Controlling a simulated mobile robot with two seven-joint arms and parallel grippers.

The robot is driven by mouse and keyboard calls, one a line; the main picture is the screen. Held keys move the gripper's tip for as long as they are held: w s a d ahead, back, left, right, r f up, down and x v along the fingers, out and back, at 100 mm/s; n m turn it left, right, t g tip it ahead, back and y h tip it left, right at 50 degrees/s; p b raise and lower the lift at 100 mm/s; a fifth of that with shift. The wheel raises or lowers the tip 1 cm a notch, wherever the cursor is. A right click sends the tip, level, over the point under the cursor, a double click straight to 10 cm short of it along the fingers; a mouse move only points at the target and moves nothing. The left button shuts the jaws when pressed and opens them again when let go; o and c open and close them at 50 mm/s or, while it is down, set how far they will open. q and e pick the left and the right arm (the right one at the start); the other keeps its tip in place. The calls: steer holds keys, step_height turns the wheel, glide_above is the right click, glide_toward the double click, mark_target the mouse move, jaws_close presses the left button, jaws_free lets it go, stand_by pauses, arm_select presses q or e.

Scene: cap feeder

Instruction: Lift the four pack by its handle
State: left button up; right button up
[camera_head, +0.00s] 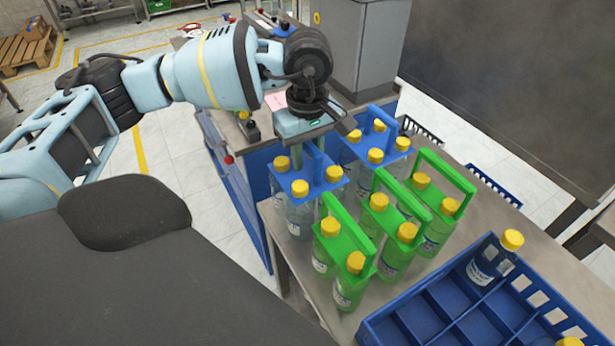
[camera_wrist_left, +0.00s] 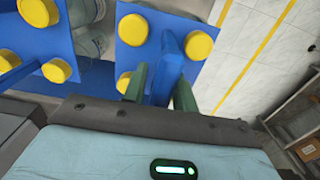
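The nearer-left blue four pack (camera_head: 316,184) stands on the table, with yellow-capped bottles and an upright blue handle. In the left wrist view its blue carrier (camera_wrist_left: 150,18) and blue handle (camera_wrist_left: 168,68) show. My left gripper (camera_head: 317,155) points down over this pack. In the left wrist view the two dark green fingers (camera_wrist_left: 160,90) stand on either side of the handle, with gaps visible, so it is open around the handle. Part of the handle and one cap are hidden by the gripper in the head view. My right gripper is not in view.
A second blue pack (camera_head: 385,143) stands close behind. Several green packs (camera_head: 345,238) stand close in front and to the right. A blue crate (camera_head: 412,318) with compartments and a few bottles is at front right. The table's left edge is close to the packs.

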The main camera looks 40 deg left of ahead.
arm_select(q)
jaws_close()
steer(key=shift+r, duration=0.15)
stand_by(0.9)
